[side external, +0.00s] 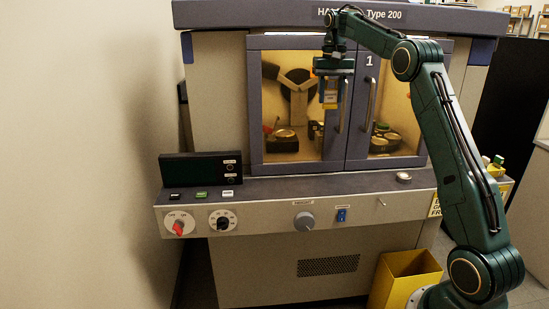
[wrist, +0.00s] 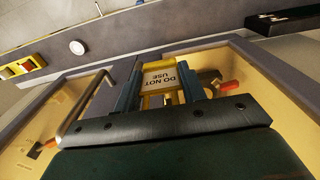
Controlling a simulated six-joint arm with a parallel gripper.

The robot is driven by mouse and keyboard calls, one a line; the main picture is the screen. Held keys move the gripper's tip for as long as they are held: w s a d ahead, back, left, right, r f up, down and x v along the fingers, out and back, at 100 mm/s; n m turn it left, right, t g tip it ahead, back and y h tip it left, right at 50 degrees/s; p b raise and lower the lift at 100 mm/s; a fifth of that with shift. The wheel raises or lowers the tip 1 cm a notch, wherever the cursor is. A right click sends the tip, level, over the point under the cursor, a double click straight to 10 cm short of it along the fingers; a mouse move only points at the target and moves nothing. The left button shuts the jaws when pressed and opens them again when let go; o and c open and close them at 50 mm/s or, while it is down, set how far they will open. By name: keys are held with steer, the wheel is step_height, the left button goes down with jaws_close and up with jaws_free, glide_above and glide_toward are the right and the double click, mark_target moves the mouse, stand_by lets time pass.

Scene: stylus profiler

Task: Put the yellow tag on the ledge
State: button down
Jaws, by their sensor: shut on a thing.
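My gripper (side external: 330,92) hangs fingers down in front of the machine's glass doors, near the left door's handle. It is shut on the yellow tag (side external: 330,105). In the wrist view the tag (wrist: 160,78) shows between the two fingers (wrist: 160,88), with a white face reading "DO NOT USE" and a yellow border. The tag is in the air, well above the ledge (side external: 285,184). The ledge is the dark grey shelf below the doors, and it also shows in the wrist view (wrist: 125,48).
A black display (side external: 200,168) and several small buttons stand at the ledge's left. A round white button (side external: 403,177) is at its right. The ledge between them looks clear. Door handles (side external: 372,104) stick out near my gripper. A yellow bin (side external: 403,278) stands below on the floor.

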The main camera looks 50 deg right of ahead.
mark_target(329, 105)
steer(key=shift+w+a+f, duration=0.1)
steer(key=shift+f, duration=1.55)
step_height(329, 105, down, 23)
steer(key=shift+f, duration=0.2)
steer(key=shift+f, duration=0.25)
steer(key=c, duration=0.8)
jaws_free()
steer(key=shift+c, duration=0.2)
steer(key=shift+r, duration=0.1)
step_height(329, 105, up, 12)
steer(key=shift+s+r, duration=0.15)
steer(key=shift+s, duration=0.05)
steer(key=shift+a, duration=0.1)
